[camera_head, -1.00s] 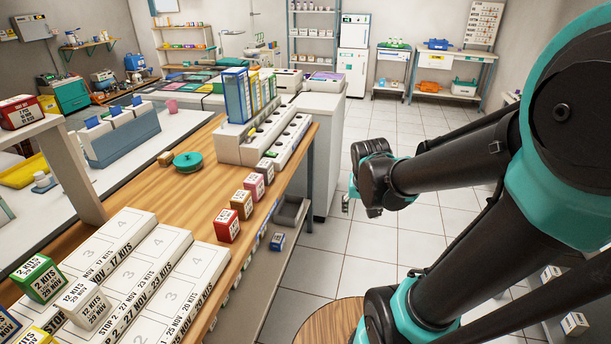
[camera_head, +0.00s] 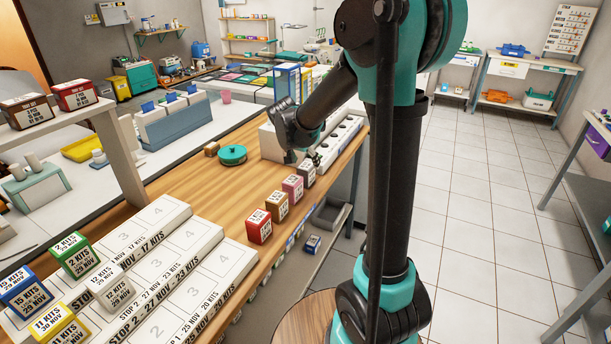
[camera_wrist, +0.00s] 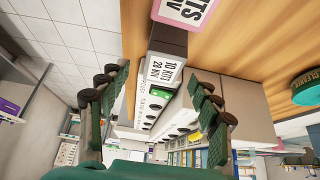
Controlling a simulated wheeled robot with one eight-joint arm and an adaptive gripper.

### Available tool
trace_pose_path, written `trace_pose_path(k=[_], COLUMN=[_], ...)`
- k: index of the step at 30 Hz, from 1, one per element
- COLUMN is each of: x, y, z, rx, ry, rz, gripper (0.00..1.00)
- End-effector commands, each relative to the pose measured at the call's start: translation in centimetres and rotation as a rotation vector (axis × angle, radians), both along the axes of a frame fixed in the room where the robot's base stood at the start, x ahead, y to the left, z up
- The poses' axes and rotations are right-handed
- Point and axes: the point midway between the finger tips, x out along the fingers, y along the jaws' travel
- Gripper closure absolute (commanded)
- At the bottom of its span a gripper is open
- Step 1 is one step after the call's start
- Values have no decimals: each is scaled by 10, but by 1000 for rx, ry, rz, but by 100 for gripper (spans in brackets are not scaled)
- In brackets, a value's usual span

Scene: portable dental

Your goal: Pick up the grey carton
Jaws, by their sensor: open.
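The grey carton (camera_head: 307,174) stands on the wooden bench, last in a row of small cartons and close to the white rack. In the wrist view the grey carton (camera_wrist: 168,42), with a white label reading 10 KITS 28 NOV, shows ahead between my two green fingers. My gripper (camera_wrist: 158,78) is open with nothing between its pads. In the head view my gripper (camera_head: 291,152) hangs over the bench, left of and above the grey carton; its fingers are partly hidden by my wrist.
A pink carton (camera_head: 293,188) stands close beside the grey one, then brown (camera_head: 277,206) and red (camera_head: 260,227) cartons. The white rack (camera_head: 340,142) is behind. A green round tin (camera_head: 232,155) lies left. White numbered trays (camera_head: 205,285) fill the front. Bare wood lies left of the row.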

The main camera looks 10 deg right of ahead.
Motion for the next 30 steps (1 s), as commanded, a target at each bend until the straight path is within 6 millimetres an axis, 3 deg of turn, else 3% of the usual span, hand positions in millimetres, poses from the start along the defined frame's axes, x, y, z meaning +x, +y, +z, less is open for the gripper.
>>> trace_pose_path(k=[3, 12, 21, 30], x=[7, 15, 29, 32], y=[-6, -9, -15, -17], z=[-16, -32, -66, -75], rx=[0, -1, 1, 1], ry=[0, 1, 1, 1], rz=[-2, 0, -2, 0], gripper=[36, 36, 36, 36])
